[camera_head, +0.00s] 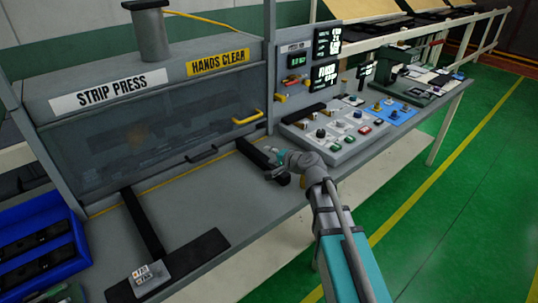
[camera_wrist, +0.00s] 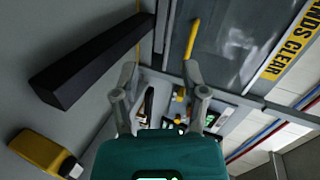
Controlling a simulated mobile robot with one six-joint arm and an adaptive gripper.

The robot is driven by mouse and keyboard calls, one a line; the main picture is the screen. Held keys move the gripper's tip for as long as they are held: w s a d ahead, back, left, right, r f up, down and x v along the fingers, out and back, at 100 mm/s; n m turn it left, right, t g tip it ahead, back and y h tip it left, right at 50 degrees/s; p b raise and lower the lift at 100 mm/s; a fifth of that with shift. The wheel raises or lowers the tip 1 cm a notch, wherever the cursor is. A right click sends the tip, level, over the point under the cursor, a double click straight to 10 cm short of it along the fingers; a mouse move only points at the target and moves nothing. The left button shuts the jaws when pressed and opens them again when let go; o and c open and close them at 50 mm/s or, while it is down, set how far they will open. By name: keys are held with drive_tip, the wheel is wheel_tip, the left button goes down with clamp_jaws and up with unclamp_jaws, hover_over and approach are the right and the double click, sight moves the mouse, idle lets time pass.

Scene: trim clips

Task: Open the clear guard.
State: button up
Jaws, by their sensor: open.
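The clear guard (camera_head: 150,128) is a see-through panel across the front of the strip press. It is down, with dark machinery dimly visible behind it. A yellow handle (camera_head: 247,117) is at its right side, and a small black handle (camera_head: 201,156) is at its lower edge. My gripper (camera_head: 272,163) is over the bench, in front of the press's right end, apart from both handles. In the wrist view my gripper (camera_wrist: 158,72) has its fingers spread with nothing held. The yellow handle (camera_wrist: 193,38) lies beyond the fingertips there, on the guard (camera_wrist: 225,45).
A dark bar (camera_wrist: 92,65) lies on the bench beside my gripper. A sloped button panel (camera_head: 345,135) stands to the right. A blue bin (camera_head: 40,245) is at the left, and a small grey box (camera_head: 148,278) sits at the front. The bench's middle (camera_head: 205,190) is clear.

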drive_tip(key=m+t, duration=0.1)
drive_tip(key=m, duration=0.1)
approach(252, 118)
drive_tip(key=s+d, duration=0.2)
drive_tip(key=d, duration=0.1)
drive_tip(key=shift+a+f+y+p, duration=0.2)
drive_tip(key=shift+y+p, duration=0.1)
drive_tip(key=shift+p, duration=0.15)
drive_tip(key=shift+a, duration=0.1)
drive_tip(key=b+x, duration=0.1)
drive_tip(key=x, duration=0.5)
drive_tip(key=b+x, duration=0.1)
drive_tip(key=x, duration=0.6)
drive_tip(key=shift+w+a+r+b, duration=0.1)
drive_tip(key=shift+w+b, duration=0.3)
drive_tip(key=shift+c, duration=0.2)
clamp_jaws()
